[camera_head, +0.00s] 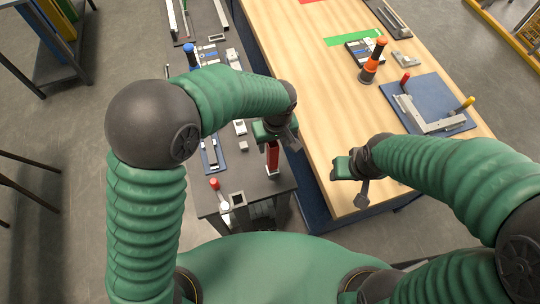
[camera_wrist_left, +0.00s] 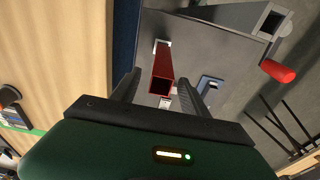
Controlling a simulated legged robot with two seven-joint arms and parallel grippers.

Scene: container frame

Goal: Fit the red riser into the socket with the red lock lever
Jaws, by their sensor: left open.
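The red riser (camera_head: 272,157), a hollow square tube, stands at the right edge of the dark bench under my left gripper (camera_head: 272,136). In the left wrist view the riser (camera_wrist_left: 163,66) shows its open end towards me, between the spread fingers of my left gripper (camera_wrist_left: 160,90). The fingers are open, with a gap visible at each side. A red-knobbed lever (camera_head: 214,184) stands beside a grey square socket (camera_head: 238,200) at the bench's near end; the lever (camera_wrist_left: 278,70) and socket (camera_wrist_left: 271,22) also show in the left wrist view. My right gripper (camera_head: 352,180) is over the wooden table's near edge; its jaw opening is unclear.
A blue board (camera_head: 455,123) on the wooden table (camera_head: 325,110) carries a metal frame with red and yellow levers. An orange-and-black post (camera_head: 371,66) stands near it. Small parts and a blue-knobbed lever (camera_head: 190,50) are on the dark bench. The table's middle is clear.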

